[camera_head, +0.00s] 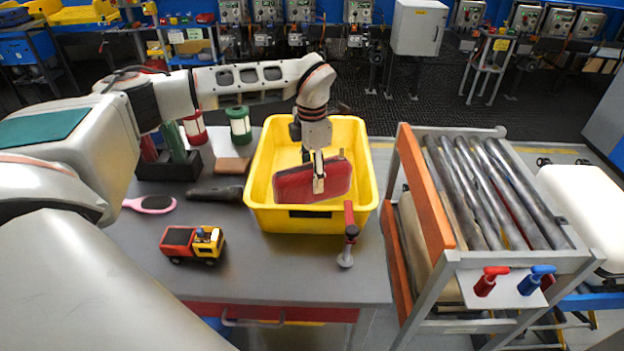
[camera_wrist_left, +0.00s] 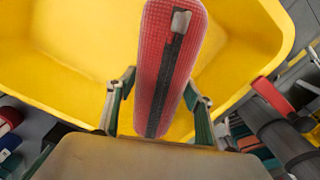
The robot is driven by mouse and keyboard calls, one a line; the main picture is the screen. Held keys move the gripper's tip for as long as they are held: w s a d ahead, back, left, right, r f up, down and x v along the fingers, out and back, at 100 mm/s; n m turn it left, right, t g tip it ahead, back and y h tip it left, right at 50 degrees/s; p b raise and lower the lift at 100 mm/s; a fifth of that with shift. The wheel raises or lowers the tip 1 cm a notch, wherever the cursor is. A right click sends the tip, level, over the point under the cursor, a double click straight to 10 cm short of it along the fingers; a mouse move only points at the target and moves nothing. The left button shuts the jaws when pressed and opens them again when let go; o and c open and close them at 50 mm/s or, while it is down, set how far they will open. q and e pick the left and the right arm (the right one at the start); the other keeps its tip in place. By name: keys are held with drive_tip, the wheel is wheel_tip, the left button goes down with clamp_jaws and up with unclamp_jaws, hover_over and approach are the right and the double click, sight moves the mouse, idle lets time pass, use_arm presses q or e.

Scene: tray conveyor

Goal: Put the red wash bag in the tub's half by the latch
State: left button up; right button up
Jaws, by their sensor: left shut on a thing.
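The yellow tub (camera_head: 262,217) stands on the grey table. The red wash bag (camera_head: 335,181) is within the tub's outline, toward its near right side; I cannot tell whether it touches the floor. My left gripper (camera_head: 318,182) comes down from above and is shut on the bag. In the left wrist view the bag (camera_wrist_left: 150,70), with its dark zip, stands on edge between the fingers (camera_wrist_left: 160,105), above the tub (camera_wrist_left: 75,50). A red-handled latch (camera_head: 349,232) stands by the tub's near right corner; its red handle also shows in the left wrist view (camera_wrist_left: 272,97). My right gripper is not in view.
A toy truck (camera_head: 192,244), a pink hairbrush (camera_head: 150,204) and a dark object (camera_head: 215,193) lie left of the tub. A black tray (camera_head: 165,172) and lantern-like containers (camera_head: 240,125) stand farther back. A roller conveyor (camera_head: 490,190) with an orange side rail is at right.

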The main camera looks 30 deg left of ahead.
use_arm(q)
drive_tip(key=shift+f, duration=1.15)
drive_tip(key=shift+f, duration=0.1)
drive_tip(key=o, duration=1.4)
wheel_tip(320, 180, up, 12)
drive_tip(key=shift+r+b, duration=0.1)
drive_tip(key=shift+b, duration=0.4)
drive_tip(key=shift+s, duration=0.1)
